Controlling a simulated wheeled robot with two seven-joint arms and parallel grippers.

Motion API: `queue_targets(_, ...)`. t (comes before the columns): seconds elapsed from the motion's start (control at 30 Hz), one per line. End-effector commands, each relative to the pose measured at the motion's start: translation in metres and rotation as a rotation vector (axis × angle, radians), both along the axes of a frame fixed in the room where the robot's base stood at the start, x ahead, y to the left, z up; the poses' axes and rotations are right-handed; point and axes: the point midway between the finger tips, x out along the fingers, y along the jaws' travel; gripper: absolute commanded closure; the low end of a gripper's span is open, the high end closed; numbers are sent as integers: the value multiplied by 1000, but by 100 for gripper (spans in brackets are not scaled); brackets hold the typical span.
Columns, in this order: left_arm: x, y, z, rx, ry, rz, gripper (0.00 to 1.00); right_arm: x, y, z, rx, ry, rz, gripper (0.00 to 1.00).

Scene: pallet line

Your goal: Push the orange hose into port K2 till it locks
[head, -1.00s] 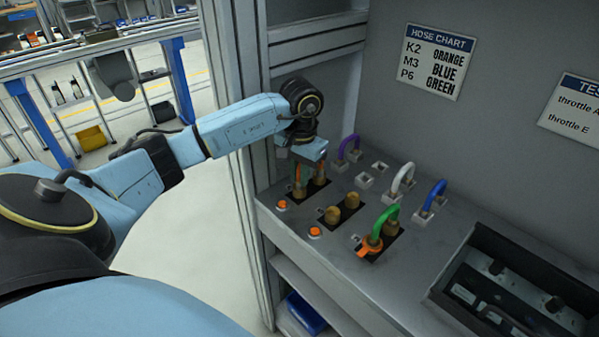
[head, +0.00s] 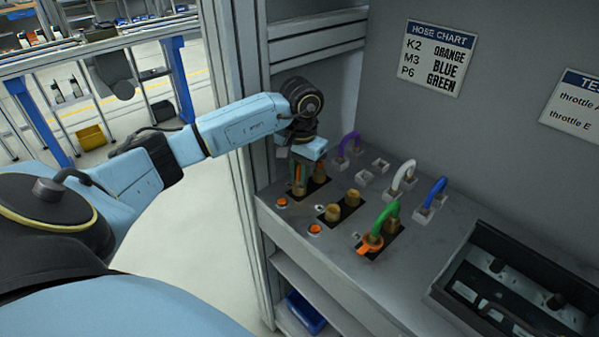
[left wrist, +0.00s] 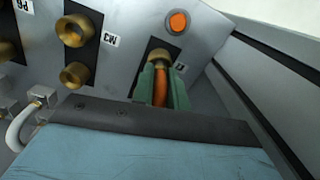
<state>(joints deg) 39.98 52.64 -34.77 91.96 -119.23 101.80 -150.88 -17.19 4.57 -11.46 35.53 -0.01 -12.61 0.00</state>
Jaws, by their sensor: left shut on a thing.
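My left gripper (head: 299,187) is at the K2 port pair at the left end of the bench panel. Its greenish fingers are shut on the orange hose (left wrist: 160,88), which shows between them in the left wrist view. The hose end is at the brass K2 port (left wrist: 158,56), with the fingers pointing at it. The fingers hide much of the joint, so I cannot tell whether the hose is seated or locked. The second K2 fitting (head: 320,179) stands beside the gripper. My right gripper is not in view.
The empty brass M3 ports (head: 332,213) are nearby. A green hose (head: 384,217) arches over the front fittings. Purple (head: 348,141), white (head: 403,175) and blue (head: 436,191) hoses stand behind. The hose chart (head: 437,57) pairs K2 with orange. A frame post (head: 240,150) stands close left.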

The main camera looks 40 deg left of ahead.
Motion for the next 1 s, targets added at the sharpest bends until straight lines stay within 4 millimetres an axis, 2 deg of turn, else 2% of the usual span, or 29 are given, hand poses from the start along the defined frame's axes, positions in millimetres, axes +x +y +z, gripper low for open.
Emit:
queue_targets(0.43,-1,0,-5,0,4,-1,100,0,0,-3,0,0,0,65)
queue_targets(0.47,-1,0,-5,0,4,-1,83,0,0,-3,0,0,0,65)
queue_targets(0.63,-1,0,-4,0,3,-1,60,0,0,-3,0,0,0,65)
queue_targets(1.0,0,0,2,0,0,0,60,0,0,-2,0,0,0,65)
